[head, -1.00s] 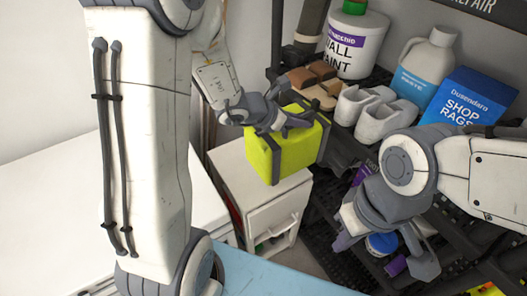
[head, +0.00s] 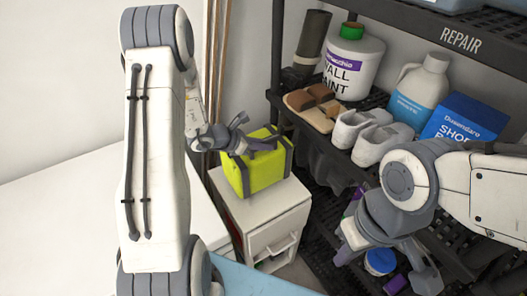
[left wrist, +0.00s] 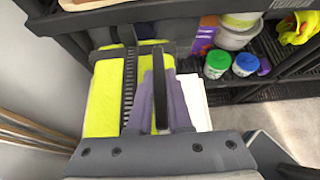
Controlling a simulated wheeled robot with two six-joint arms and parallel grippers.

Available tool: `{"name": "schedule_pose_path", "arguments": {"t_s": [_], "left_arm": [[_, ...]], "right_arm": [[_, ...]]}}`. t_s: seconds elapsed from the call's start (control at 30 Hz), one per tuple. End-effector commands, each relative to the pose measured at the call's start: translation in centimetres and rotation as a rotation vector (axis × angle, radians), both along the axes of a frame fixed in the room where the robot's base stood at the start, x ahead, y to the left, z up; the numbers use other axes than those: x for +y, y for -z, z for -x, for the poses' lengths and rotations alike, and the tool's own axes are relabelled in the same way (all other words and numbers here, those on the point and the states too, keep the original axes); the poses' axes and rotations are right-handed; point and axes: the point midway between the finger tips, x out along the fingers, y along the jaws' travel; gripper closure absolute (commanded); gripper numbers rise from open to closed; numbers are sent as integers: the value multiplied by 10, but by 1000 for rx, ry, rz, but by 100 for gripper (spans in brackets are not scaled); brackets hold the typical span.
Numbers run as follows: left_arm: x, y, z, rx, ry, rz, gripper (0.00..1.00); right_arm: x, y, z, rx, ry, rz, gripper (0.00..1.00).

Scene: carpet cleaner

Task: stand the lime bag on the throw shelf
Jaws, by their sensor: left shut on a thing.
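The lime bag (head: 236,179), boxy with dark straps, is upright in the head view, in front of the shelf rack. My left gripper (head: 246,146) is shut on it at the top, at its dark strap or handle. In the left wrist view the bag (left wrist: 101,100) lies beside and behind the fingers (left wrist: 160,92). The bag overlaps the white cabinet's top, and I cannot tell whether it touches it. My right gripper (head: 387,266) is open and empty before the lower rack. No shelf label reading "throw" shows.
An upper shelf reads "REPAIR" (head: 461,40). A white cabinet (head: 275,232) stands left of the rack.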

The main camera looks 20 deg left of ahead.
Motion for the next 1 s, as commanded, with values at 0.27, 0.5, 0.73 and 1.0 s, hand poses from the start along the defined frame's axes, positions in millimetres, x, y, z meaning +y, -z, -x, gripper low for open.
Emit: {"name": "schedule_pose_path", "arguments": {"t_s": [0.27, 0.5, 0.73, 1.0], "left_arm": [[0, 27, -1, -2, -1, 3, 100], [0, 37, -2, -7, -1, 0, 100], [0, 39, -1, -6, 0, 0, 100], [0, 42, 0, 2, -1, 1, 53]], "right_arm": [[0, -10, 0, 0, 0, 0, 100], [0, -12, 0, 0, 1, 0, 100], [0, -9, 0, 0, 0, 0, 100], [0, -8, 0, 0, 0, 0, 100]]}}
